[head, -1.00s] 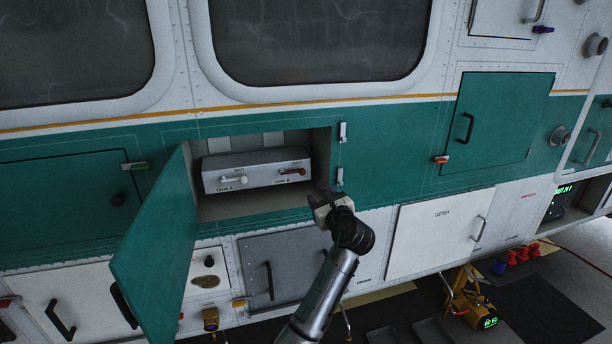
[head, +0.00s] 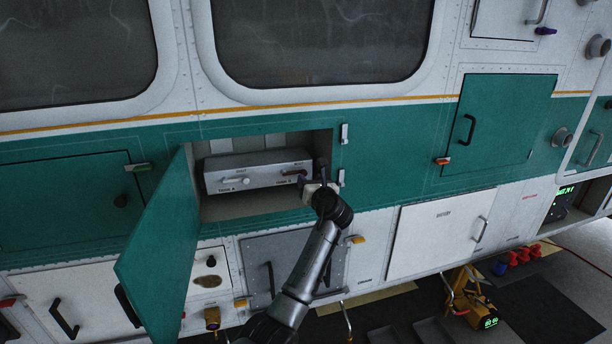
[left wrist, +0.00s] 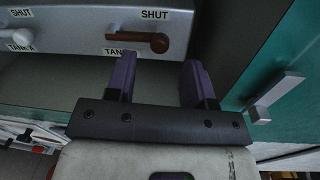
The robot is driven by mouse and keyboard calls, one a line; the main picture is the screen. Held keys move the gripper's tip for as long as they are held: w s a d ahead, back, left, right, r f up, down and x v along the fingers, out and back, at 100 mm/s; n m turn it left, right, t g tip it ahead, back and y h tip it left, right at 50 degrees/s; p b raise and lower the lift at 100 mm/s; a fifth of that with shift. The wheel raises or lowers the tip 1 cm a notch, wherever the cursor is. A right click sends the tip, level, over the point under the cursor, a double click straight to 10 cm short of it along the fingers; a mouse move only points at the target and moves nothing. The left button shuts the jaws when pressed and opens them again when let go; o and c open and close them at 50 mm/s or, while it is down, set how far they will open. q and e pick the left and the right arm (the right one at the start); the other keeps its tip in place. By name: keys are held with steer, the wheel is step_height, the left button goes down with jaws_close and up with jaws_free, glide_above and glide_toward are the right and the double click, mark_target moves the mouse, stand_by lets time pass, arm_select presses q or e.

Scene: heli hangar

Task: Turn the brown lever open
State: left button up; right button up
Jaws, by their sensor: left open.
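The brown lever (head: 293,172) is on the right side of a grey valve box (head: 258,168) inside the open compartment. In the left wrist view the brown lever (left wrist: 150,42) lies about level, with its knob at the right under a SHUT label. A white lever (head: 235,181) sits to its left by the TANK A label; it also shows in the left wrist view (left wrist: 20,35). My left gripper (head: 314,176) is at the compartment's right front, close to the brown lever. My right gripper is not seen.
The green compartment door (head: 158,245) hangs open on the left. The compartment's walls and lower edge surround the valve box closely.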

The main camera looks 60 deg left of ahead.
mark_target(305, 175)
arm_select(q)
steer(key=shift+x, duration=1.95)
jaws_close()
